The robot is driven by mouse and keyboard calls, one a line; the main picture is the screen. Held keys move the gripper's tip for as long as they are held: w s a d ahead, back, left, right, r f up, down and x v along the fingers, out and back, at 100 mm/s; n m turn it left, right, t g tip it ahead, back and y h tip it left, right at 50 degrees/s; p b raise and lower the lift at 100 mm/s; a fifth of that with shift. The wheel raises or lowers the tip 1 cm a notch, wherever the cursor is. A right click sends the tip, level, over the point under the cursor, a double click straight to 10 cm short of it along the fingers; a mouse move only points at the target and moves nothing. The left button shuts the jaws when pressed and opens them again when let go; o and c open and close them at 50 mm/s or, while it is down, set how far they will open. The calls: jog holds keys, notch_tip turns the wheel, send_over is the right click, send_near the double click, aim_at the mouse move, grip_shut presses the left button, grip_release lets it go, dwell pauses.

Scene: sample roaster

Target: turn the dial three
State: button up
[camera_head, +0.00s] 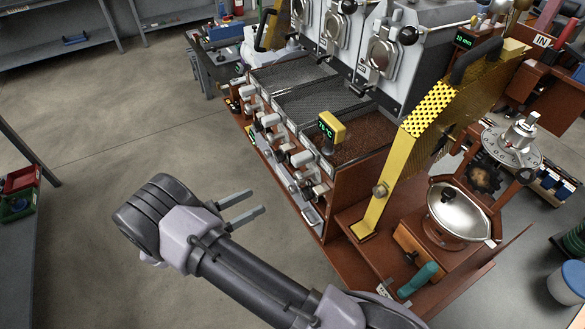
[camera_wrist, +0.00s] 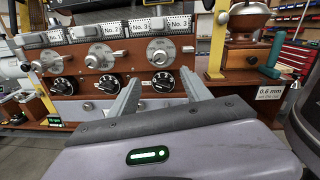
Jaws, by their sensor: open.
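The roaster's front panel (camera_wrist: 135,70) has a row of silver round dials above a row of black knobs. In the wrist view, the rightmost silver dial (camera_wrist: 160,52) sits below tags that appear to read No. 3. A black knob (camera_wrist: 163,82) is under it, partly between my fingers in the picture. The middle silver dial (camera_wrist: 99,57) is to its left. My gripper (camera_wrist: 161,78) is open and empty, its fingers pointing at the panel. In the head view, my gripper (camera_head: 256,202) is apart from the panel, with floor visible between them; the knobs there are small.
A yellow perforated guard (camera_head: 405,140) and a silver-lidded grinder (camera_head: 458,212) stand right of the panel. A yellow display box (camera_head: 331,128) sits on the brown-bean tray. A small 0.6 mm sign (camera_wrist: 270,92) is at right. Open floor (camera_head: 130,120) lies to the left.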

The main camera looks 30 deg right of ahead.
aim_at(296, 180)
jog(key=d, duration=0.4)
jog(key=w+d+b, duration=0.1)
jog(key=d, duration=0.9)
jog(key=shift+w+d+b, duration=0.2)
jog(key=shift+d+b, duration=0.05)
jog(key=shift+b, duration=0.05)
jog(key=shift+c, duration=0.3)
grip_shut()
